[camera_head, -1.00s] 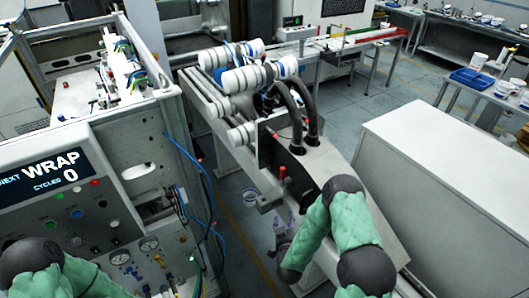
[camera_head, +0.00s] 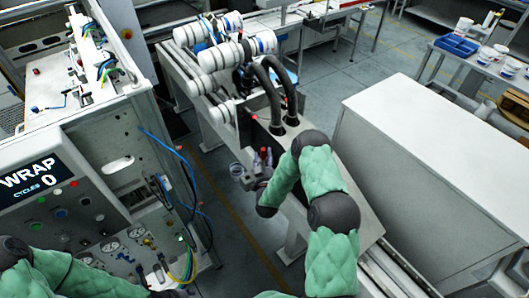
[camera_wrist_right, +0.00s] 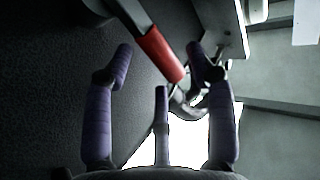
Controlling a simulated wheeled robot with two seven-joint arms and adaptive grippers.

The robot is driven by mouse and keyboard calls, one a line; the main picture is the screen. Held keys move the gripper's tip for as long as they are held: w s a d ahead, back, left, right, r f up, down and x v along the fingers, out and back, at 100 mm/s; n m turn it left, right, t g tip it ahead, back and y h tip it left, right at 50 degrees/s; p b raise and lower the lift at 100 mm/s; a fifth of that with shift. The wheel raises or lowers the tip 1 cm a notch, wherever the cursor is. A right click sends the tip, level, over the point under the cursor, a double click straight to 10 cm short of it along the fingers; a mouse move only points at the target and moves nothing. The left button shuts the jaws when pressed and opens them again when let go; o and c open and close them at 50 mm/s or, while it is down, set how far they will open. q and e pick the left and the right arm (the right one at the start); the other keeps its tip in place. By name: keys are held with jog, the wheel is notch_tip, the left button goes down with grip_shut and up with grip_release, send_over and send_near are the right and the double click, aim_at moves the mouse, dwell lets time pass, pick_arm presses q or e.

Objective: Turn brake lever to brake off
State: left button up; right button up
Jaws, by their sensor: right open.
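The brake lever shows in the right wrist view as a metal rod with a red grip (camera_wrist_right: 161,55), slanting down from upper left to lower right. In the head view a small red part of it (camera_head: 263,151) shows at the magazine's near side, mostly hidden by my gripper. My right gripper (camera_head: 261,159) is at the lever there. In the right wrist view my right gripper (camera_wrist_right: 160,70) has its purple fingers spread, with the red grip between and beyond the tips. I cannot tell whether a finger touches it. My left gripper is not in view; only its arm shows at lower left.
The label magazine (camera_head: 300,125) with white rolls (camera_head: 215,55) and black hoses stands beyond my right arm. A control cabinet (camera_head: 110,170) with blue cables stands at left. A large white box (camera_head: 430,150) is at right. Floor shows between cabinet and magazine.

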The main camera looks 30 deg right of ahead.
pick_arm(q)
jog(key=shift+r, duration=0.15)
pick_arm(e)
jog(key=shift+x, duration=1.35)
